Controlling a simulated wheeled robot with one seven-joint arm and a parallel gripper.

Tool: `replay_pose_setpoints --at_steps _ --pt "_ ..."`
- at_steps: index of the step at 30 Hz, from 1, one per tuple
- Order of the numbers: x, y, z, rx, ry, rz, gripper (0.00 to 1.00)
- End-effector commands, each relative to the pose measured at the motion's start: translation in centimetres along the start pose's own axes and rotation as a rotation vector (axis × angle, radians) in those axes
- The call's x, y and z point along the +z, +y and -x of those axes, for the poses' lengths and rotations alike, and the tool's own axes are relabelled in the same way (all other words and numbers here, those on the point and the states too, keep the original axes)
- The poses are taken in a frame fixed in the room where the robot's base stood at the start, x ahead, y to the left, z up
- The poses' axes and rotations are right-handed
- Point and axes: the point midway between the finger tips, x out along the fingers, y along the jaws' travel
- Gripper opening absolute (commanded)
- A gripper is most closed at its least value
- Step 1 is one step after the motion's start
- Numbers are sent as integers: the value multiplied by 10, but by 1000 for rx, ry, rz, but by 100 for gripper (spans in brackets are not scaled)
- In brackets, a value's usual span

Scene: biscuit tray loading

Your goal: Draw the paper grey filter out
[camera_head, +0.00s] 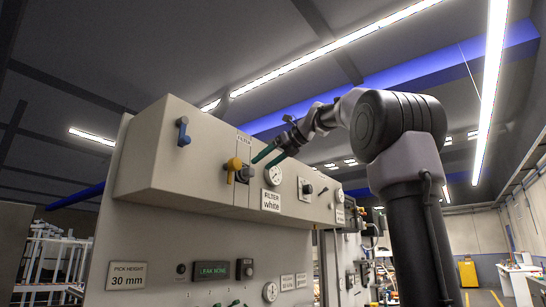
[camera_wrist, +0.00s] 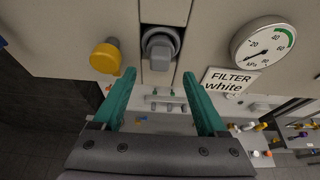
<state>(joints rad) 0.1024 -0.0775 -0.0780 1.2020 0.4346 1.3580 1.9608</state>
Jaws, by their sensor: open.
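A grey filter (camera_wrist: 160,48) with a rounded end sits in a dark upright slot in the panel in the wrist view. In the head view it shows as a small grey piece (camera_head: 243,175) beside the yellow knob. My gripper (camera_wrist: 160,76) is open, with its two green fingers spread apart below the filter in the picture and nothing between them. In the head view my gripper (camera_head: 260,163) is up by the panel front, close to the filter. I cannot tell whether the fingers touch it. A label reading "FILTER white" (camera_wrist: 229,80) is on the panel.
A yellow knob (camera_wrist: 105,58) is just left of the filter, and a round gauge (camera_wrist: 262,42) is to the right. A blue handle (camera_head: 183,131) is farther left on the cabinet (camera_head: 150,165). The lower panel carries a "PICK HEIGHT 30 mm" sign (camera_head: 127,275) and a green display (camera_head: 212,270).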

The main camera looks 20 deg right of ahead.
Motion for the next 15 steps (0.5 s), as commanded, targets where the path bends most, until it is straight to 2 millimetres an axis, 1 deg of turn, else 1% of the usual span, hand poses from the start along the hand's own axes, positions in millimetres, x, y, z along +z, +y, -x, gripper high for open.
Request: replay_pose_setpoints --at_steps 1,3,7,10,15 --pt "-1 1 -11 3 2 1 75" --pt "-1 0 -24 3 2 1 75" --pt "-1 1 -44 2 2 2 75" --pt "0 0 -55 1 1 1 75" --pt "0 0 -63 0 0 3 75"
